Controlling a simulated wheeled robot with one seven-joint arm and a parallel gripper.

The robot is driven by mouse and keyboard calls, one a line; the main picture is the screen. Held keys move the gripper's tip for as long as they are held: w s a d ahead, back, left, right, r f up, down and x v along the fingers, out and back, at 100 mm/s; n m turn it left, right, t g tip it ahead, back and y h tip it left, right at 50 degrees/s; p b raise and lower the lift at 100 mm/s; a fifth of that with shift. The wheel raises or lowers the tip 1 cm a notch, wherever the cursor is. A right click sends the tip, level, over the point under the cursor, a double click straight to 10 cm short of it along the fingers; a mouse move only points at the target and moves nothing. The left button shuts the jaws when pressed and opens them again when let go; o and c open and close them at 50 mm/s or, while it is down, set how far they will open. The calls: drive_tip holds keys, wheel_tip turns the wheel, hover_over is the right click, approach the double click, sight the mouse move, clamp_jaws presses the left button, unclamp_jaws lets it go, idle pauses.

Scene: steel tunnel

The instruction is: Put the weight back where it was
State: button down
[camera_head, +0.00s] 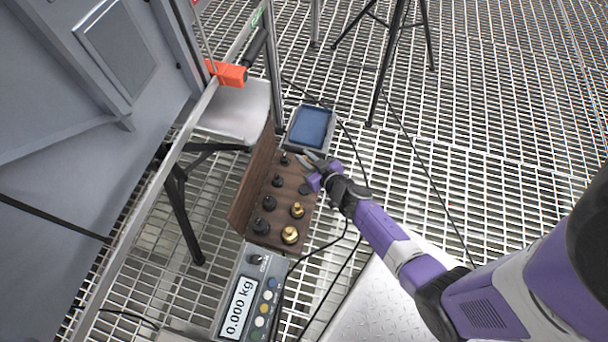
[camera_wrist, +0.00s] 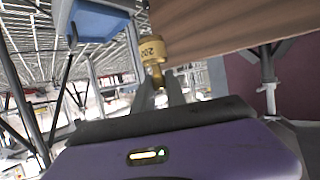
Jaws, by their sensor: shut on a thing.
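My gripper (camera_head: 314,161) is over the far right part of the wooden weight box (camera_head: 281,218). In the wrist view its fingers (camera_wrist: 160,92) are shut on a brass weight (camera_wrist: 152,49) marked "200". In the head view the gripper mostly hides this weight. Black weights stand in the box's left column, such as the black weight (camera_head: 269,202). Two brass weights, a smaller one (camera_head: 297,210) and a larger one (camera_head: 290,235), stand in the near right column. A dark round empty socket (camera_head: 305,188) lies just beyond them, close to my gripper.
The blue scale plate (camera_head: 310,128) is empty behind the box. The scale display (camera_head: 240,308) reads 0.000 kg in front. The box's raised lid (camera_head: 252,185) stands along the left. Cables and black tripod legs (camera_head: 388,65) are on the grating.

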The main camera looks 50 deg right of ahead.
wheel_tip(320, 180, down, 19)
drive_tip(key=b, duration=1.5)
drive_tip(key=shift+r+b, duration=0.2)
drive_tip(key=shift+b, duration=0.1)
drive_tip(key=shift+r, duration=0.1)
drive_tip(key=c, duration=1.4)
unclamp_jaws()
drive_tip(key=shift+o, duration=0.2)
